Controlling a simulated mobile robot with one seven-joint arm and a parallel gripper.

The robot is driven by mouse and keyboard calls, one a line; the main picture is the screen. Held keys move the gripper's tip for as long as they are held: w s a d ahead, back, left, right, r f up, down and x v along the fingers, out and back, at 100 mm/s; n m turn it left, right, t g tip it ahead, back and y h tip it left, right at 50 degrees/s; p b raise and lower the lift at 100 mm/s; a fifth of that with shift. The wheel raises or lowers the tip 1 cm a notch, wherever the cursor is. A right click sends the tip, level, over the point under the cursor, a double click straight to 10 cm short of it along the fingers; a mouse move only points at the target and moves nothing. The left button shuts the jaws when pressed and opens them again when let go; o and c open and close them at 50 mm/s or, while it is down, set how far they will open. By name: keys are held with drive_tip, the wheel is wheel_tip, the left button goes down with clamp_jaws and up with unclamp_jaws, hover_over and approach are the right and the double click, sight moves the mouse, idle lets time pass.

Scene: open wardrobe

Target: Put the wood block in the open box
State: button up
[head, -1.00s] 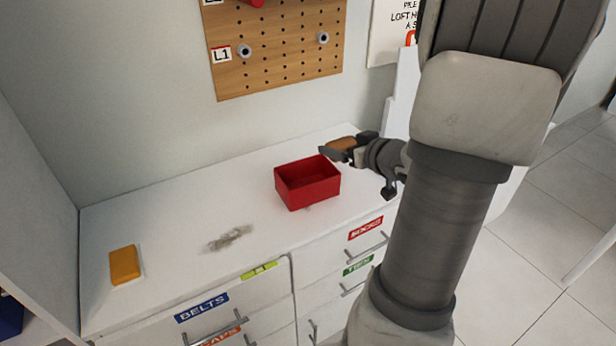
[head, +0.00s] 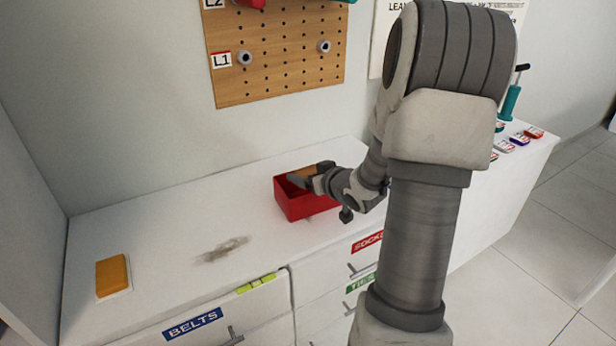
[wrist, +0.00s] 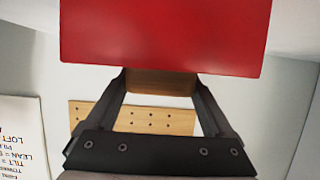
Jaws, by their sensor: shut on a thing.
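The open box (head: 292,207) is red and stands upright on the white counter in the head view. Its red wall (wrist: 165,35) fills the top of the wrist view. My gripper (head: 306,175) is shut on the brown wood block (head: 302,172), at the box's open top in the head view. In the wrist view the block (wrist: 160,84) sits between the two dark fingers, partly hidden behind the box wall. I cannot tell how far below the rim the block is, and the inside of the box is mostly hidden.
An orange block-like item on a white base (head: 112,275) lies at the counter's left end. A grey smudge (head: 222,249) marks the counter between it and the box. A pegboard (head: 280,60) is on the wall behind. Small items (head: 518,139) lie at the right.

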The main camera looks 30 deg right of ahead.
drive_tip(key=shift+f+b, duration=0.45)
drive_tip(key=shift+f, duration=0.1)
drive_tip(key=o, duration=1.1)
drive_tip(key=shift+r, duration=0.15)
drive_tip(key=shift+r+p, duration=0.3)
drive_tip(key=shift+p, duration=0.05)
drive_tip(key=p+v, duration=0.3)
drive_tip(key=v, duration=0.9)
drive_tip(key=shift+r, duration=0.1)
